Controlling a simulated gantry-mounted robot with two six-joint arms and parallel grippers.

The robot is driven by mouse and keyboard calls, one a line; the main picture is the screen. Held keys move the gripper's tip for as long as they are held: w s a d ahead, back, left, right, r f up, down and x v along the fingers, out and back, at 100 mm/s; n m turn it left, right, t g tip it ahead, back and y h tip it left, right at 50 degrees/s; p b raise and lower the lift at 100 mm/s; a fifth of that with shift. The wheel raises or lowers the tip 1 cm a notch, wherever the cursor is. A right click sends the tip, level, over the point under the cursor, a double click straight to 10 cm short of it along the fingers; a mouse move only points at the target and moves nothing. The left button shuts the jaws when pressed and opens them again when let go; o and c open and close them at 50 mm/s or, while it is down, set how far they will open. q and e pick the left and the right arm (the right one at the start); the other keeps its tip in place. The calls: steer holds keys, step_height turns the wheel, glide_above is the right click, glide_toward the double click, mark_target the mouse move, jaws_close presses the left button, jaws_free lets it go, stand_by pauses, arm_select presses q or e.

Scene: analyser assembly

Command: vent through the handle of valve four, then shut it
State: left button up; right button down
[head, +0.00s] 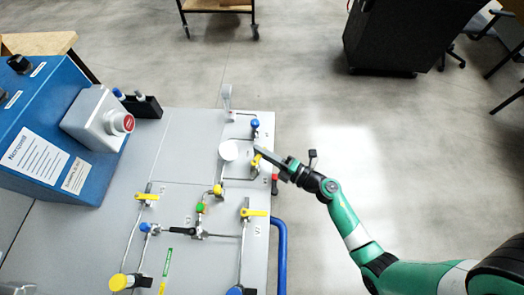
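My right gripper (262,153) reaches in from the right over the panel's right edge. Its dark fingers point left, and their tips are close beside a small yellow valve handle (256,160). I cannot tell whether they touch it or how far apart they are. The number label by this handle is too small to read, so I cannot confirm that it is valve four. Other yellow handles sit on the panel, one at the lower right (253,213) and one at the left (146,197). A blue handle (255,124) is just above the gripper. My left gripper is not in view.
The grey panel (180,135) carries thin pipes, a round white gauge (228,150) and a green-and-red fitting (201,208). A blue analyser box (85,180) with a grey red-button unit (98,118) stands left. A blue rail (281,255) runs along the right edge.

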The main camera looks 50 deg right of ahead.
steer(key=shift+w+r+y, duration=0.1)
steer(key=shift+y, duration=0.4)
steer(key=shift+w+n+y, duration=0.15)
steer(key=shift+n+y, duration=0.45)
steer(key=shift+n, duration=0.1)
steer(key=shift+w+n+g+y, duration=0.25)
steer(key=shift+n+g+y, duration=0.35)
steer(key=shift+y, duration=0.4)
steer(key=n+y, duration=0.1)
steer(key=n+g+y, duration=0.1)
steer(key=shift+w+a+y+b, duration=0.2)
steer(key=shift+w+y+b, duration=0.1)
steer(key=shift+b, duration=0.05)
steer(key=shift+w+a+n+g+y+b, duration=0.15)
steer(key=shift+n+g+y+b, duration=0.3)
steer(key=shift+n+g+y, duration=0.35)
steer(key=c, duration=0.9)
jaws_free()
steer(key=shift+c, duration=0.2)
